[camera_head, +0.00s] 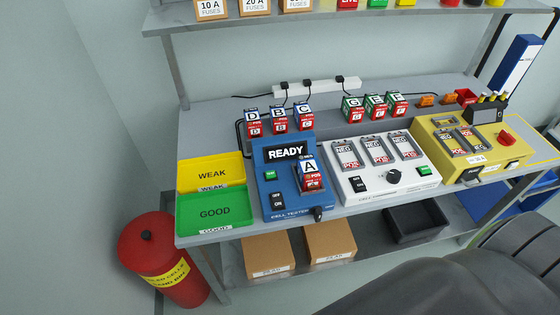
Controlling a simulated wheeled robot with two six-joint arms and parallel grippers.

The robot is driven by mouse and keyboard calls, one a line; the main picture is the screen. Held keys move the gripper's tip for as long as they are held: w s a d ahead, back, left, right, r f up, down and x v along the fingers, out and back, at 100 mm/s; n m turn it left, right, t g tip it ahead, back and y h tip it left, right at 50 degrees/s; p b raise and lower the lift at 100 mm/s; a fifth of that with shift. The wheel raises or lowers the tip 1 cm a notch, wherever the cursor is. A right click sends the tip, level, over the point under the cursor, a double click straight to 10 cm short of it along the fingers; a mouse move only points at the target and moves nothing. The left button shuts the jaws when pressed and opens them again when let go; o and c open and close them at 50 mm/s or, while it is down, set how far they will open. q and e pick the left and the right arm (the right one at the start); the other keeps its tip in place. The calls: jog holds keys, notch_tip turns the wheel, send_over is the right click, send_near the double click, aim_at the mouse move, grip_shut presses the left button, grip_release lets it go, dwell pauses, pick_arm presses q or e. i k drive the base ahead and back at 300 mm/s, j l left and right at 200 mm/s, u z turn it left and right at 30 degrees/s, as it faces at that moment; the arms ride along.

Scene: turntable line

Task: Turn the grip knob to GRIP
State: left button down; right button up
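I cannot read any GRIP label, so I cannot tell which control is the grip knob. The blue cell tester (268,196) stands on the bench with its display lit READY. A red cell marked A (311,183) sits upright in its bay. A small black knob-like part (318,213) is at the tester's front right corner; its setting is too small to read. The white cell charger (349,184) beside it has a larger round black knob (393,177) between a black switch and a green button. Neither gripper is in view.
A yellow WEAK tray (190,180) and green GOOD tray (190,228) are left of the tester. A yellow station (510,160) is at right. Red bin (165,240) stands on the floor. A large dark grey shape covers the lower right.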

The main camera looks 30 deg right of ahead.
aim_at(316, 211)
jog(key=z, duration=1.15)
jog(key=k+l, duration=0.1)
